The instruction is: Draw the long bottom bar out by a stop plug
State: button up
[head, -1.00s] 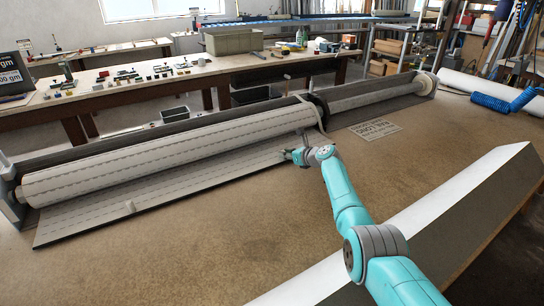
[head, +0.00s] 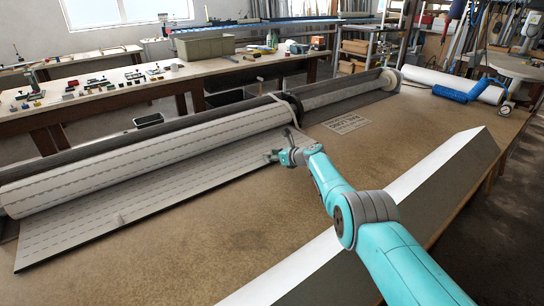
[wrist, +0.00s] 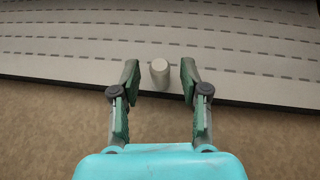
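A pale slatted curtain (head: 165,185) lies flat on the bench, coming off a long roll (head: 150,160). Its front edge strip is the long bottom bar, which also shows in the wrist view (wrist: 60,72). A short, pale, round stop plug (wrist: 159,73) stands at the bar's edge in the wrist view. My gripper (head: 272,157) is at the right end of the bar in the head view. In the wrist view my gripper (wrist: 160,78) is open, its two fingers on either side of the plug, with a visible gap on each side.
A sign plate (head: 345,123) lies on the brown bench top (head: 220,240). A long white-and-dark profile (head: 400,215) runs along the right side. A blue coiled hose (head: 455,93) lies at the back right. Bare bench lies in front of the bar.

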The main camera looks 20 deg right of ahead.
dwell(0.3)
notch_tip(320, 180, up, 10)
dwell(0.8)
